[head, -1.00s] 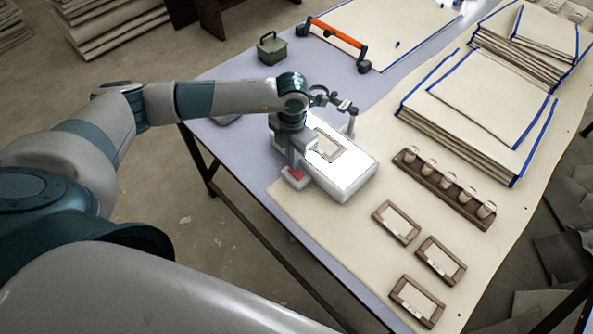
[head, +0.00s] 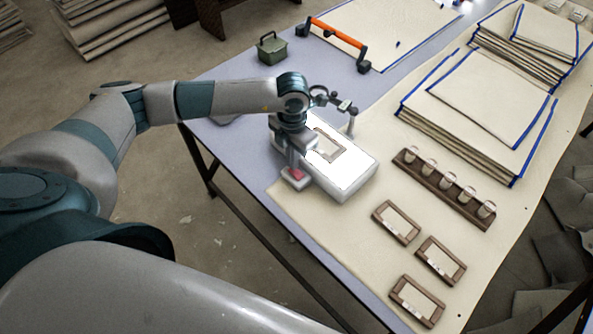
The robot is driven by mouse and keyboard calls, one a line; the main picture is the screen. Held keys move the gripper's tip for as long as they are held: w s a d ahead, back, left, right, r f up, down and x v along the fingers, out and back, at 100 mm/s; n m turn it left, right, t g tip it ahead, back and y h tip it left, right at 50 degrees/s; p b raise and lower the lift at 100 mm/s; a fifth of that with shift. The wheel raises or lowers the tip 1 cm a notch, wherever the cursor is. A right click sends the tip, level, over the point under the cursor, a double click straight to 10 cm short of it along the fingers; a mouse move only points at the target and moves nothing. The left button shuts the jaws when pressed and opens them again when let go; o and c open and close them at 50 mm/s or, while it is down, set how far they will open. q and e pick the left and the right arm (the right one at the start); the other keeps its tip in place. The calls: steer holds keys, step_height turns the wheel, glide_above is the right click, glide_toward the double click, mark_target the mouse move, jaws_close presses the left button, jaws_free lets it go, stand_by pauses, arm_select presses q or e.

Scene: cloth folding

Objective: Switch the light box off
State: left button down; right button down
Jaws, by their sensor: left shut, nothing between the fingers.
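The light box (head: 352,180) is a white box on the table, and its top glows bright white. A small brown frame (head: 327,148) lies on its lit top. A red switch (head: 296,174) sits on a small white block at the box's near left corner. My left gripper (head: 298,162) points down just above the red switch, shut and empty. I cannot tell whether its tips touch the switch. My right gripper is not in view.
Several brown frames (head: 397,222) lie to the right of the box. A rack (head: 443,190) of small jars stands behind them. A jointed stand (head: 350,126) rises behind the box. A green box (head: 271,48) and stacked cloths (head: 480,100) are farther back.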

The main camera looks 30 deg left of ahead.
arm_select(q)
steer(key=shift+f+b, duration=0.35)
steer(key=shift+f, duration=0.05)
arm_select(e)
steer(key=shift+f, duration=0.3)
